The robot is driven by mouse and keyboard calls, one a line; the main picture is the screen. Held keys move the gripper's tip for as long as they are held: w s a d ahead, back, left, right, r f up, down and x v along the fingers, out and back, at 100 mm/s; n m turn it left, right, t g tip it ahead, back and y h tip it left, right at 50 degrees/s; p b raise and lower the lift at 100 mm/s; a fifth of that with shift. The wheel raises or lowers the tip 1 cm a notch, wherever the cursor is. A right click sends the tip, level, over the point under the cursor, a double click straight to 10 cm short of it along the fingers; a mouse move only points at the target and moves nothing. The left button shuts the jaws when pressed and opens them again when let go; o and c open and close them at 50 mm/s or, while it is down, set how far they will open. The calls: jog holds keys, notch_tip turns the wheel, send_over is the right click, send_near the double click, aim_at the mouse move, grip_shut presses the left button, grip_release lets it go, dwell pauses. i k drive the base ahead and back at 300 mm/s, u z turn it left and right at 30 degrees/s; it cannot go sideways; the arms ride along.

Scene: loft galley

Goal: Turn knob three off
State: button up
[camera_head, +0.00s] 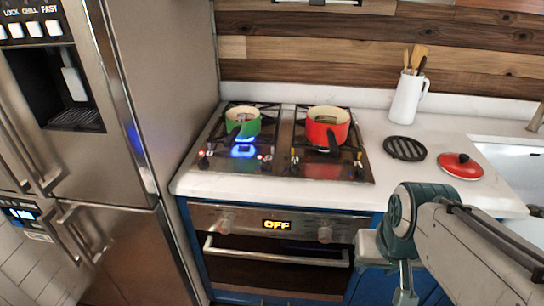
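The gas cooktop (278,178) is set in the white counter, with small knobs along its front edge. One knob (204,160) is at the left, another (294,164) near the middle and another (358,170) at the right; no numbers are readable. A blue glow (243,151) shows at the left front burner, below the green pot (243,122). My gripper (404,296) hangs low at the right, in front of the counter and apart from the knobs. Its fingers are too small and partly cut off to tell whether they are open.
A red pot (328,128) stands on the right burners. A black trivet (405,148), red lid (461,165) and white utensil jug (406,98) are on the counter at right. The oven (275,270) below reads OFF. A steel fridge (165,90) stands at left.

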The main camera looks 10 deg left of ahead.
aim_at(266, 168)
jog(key=z, duration=0.05)
jog(key=k, duration=0.45)
jog(key=u, duration=0.6)
jog(key=i, duration=1.15)
jog(key=z, duration=0.5)
